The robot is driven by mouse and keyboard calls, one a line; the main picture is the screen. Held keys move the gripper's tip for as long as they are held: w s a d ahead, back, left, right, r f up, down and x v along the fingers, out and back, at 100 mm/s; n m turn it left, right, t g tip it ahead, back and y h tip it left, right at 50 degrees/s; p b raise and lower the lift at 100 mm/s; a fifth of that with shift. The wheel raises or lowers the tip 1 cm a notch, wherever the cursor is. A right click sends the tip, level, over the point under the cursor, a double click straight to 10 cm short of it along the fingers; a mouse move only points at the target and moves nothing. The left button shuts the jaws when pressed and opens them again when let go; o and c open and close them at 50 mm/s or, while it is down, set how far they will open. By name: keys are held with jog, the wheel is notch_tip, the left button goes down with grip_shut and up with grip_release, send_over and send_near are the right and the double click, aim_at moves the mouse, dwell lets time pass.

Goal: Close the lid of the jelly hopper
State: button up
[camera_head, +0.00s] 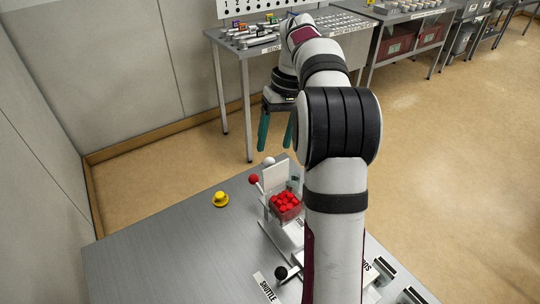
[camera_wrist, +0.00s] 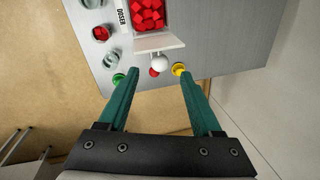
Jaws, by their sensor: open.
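The jelly hopper (camera_head: 286,214) stands on the metal table, filled with red jelly pieces; its red contents (camera_wrist: 148,14) show at the top of the wrist view. Its pale lid (camera_head: 275,177) stands open, raised at the hopper's far side. The lid (camera_wrist: 160,43) has a white ball knob (camera_wrist: 159,63), also visible in the head view (camera_head: 269,161). My gripper (camera_head: 275,147) is open and empty, above and beyond the lid, with teal fingers pointing down. In the wrist view, the knob appears between the fingertips (camera_wrist: 159,74), apart from both fingers.
A red ball (camera_head: 254,179) on a lever stands left of the hopper, and a yellow knob (camera_head: 221,199) sits farther left. A black-knobbed lever (camera_head: 281,272) is near the shuttle label (camera_head: 267,287). The table (camera_head: 165,255) is bare at left.

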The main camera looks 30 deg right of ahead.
aim_at(271, 159)
jog(key=f, duration=0.3)
jog(key=a+f, duration=0.1)
jog(key=f, duration=0.1)
jog(key=shift+w+f, duration=0.15)
jog(key=shift+f, duration=0.1)
jog(key=shift+c, duration=0.3)
grip_shut()
dwell(0.8)
